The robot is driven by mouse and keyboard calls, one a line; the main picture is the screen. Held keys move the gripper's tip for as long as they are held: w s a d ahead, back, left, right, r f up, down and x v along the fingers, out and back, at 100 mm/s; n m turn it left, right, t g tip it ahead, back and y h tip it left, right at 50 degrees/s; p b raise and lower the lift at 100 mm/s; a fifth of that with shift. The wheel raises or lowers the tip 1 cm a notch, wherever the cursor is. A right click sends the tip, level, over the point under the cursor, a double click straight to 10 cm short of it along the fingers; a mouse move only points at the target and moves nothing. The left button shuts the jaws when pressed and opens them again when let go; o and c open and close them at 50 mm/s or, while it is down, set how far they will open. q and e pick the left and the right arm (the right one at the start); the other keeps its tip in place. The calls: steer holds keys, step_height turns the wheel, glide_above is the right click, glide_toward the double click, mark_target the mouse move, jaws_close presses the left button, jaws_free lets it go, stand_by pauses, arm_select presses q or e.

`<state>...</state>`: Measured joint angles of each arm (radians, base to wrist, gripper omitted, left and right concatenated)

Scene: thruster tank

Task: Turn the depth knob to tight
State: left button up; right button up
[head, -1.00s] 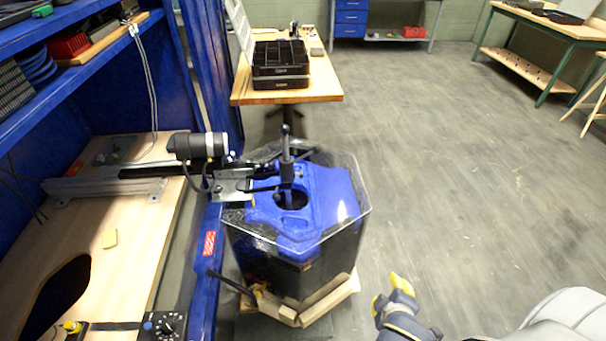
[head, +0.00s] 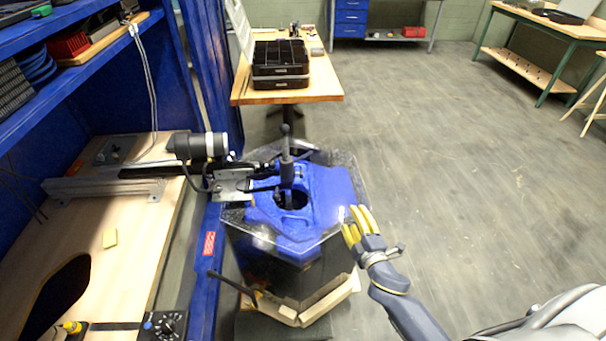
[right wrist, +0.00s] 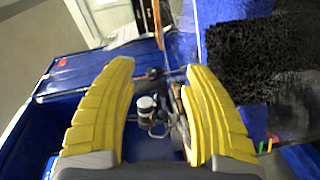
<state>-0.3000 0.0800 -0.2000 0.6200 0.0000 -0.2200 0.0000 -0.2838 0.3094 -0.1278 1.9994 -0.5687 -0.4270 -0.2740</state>
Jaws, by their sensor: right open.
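A trolling motor (head: 205,146), black with a pale band, is clamped by a metal bracket (head: 232,183) at the left edge of the clear-walled tank (head: 345,165) with the blue top. A dark upright handle (head: 286,150) stands at the bracket's right. I cannot tell which part is the depth knob or its setting. My right gripper (head: 354,221), with yellow fingers, is open and empty at the tank's right rim. In the right wrist view its fingers (right wrist: 160,85) are spread, with the motor (right wrist: 148,104) seen beyond between them. My left gripper is not in view.
A wooden bench (head: 130,260) with a black dial box (head: 163,325) lies at left, beside a blue frame. A table with black trays (head: 280,62) stands behind. Floor at right is clear.

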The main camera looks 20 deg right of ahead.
mark_target(300, 174)
steer(key=w+n+y, duration=0.1)
steer(key=w+a+n+y, duration=0.1)
steer(key=w+n+y, duration=0.1)
steer(key=w+r+n+t+y, duration=0.1)
steer(key=w+n, duration=0.1)
steer(key=shift+a+y, duration=0.4)
steer(key=shift+w+a+f+n+y, duration=0.1)
steer(key=shift+w+a+n+y, duration=0.2)
steer(key=shift+n+y, duration=0.45)
steer(key=shift+w+a+n+y, duration=0.2)
steer(key=shift+w+n+y, duration=0.15)
steer(key=shift+n+y, duration=0.4)
steer(key=f+x, duration=0.1)
steer(key=x, duration=1.6)
steer(key=shift+r, duration=0.15)
steer(key=shift+w+a, duration=0.1)
steer(key=shift+w, duration=0.05)
steer(key=shift+c, duration=0.5)
jaws_close()
steer(key=shift+g, duration=0.3)
